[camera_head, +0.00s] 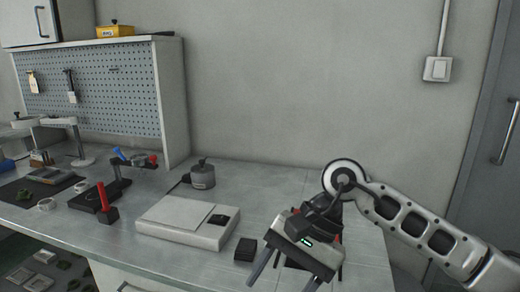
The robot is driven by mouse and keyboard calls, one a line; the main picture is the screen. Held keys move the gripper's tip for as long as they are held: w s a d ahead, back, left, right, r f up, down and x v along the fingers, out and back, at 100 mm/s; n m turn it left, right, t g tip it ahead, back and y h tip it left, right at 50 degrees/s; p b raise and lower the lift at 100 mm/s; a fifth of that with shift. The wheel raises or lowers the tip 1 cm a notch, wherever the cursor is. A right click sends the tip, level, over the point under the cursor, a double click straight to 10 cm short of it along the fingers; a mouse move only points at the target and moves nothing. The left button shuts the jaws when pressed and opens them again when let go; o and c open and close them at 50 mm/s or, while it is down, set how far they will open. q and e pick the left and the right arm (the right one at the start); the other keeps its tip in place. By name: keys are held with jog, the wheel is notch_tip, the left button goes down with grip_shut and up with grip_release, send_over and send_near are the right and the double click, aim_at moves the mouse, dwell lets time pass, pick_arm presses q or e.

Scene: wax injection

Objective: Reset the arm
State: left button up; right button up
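My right arm comes in from the right. Its gripper (284,284) points down and toward the front of the picture, over the right part of the metal worktable (262,180). Its two fingers stand apart, and I see nothing held between them. A dark item shows partly behind the gripper body; I cannot tell what it is. My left arm and gripper are not in view.
A white flat box-like device (182,218) and a small black block (245,249) lie left of my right gripper. A grey pot (203,175), a red-handled tool (103,200) and a black clamp stand (100,192) stand farther left. A pegboard (105,85) rises behind.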

jog(key=s+a+r+m+g+y, duration=0.2)
jog(key=s+a+r+m+y, duration=0.45)
jog(key=a+m+y, duration=0.4)
jog(key=w+d+f+n+t+h, duration=0.15)
jog(key=d+n+t, duration=0.25)
jog(key=n+t, duration=0.6)
jog(key=w+d+f+n+t, duration=0.3)
jog(key=d+n+t, duration=0.15)
jog(key=n, duration=0.95)
jog(key=w+d+f+n+t+h, duration=0.1)
jog(key=w+d+f+n+t, duration=0.2)
jog(key=n+t, duration=0.7)
jog(key=s+d+f+m+g+h, duration=0.3)
jog(key=s+f+m, duration=0.1)
jog(key=f, duration=0.3)
jog(key=s+d+f+m+g+h, duration=0.3)
jog(key=s+f+m+h, duration=0.1)
jog(key=f+m, duration=0.3)
jog(key=s+d+f+m+g+h+p, duration=0.1)
jog(key=s+d+f+m+g+h, duration=0.2)
jog(key=f, duration=0.4)
jog(key=shift+s+d+m, duration=0.5)
jog(key=shift+s+m, duration=0.15)
jog(key=shift+m, duration=0.6)
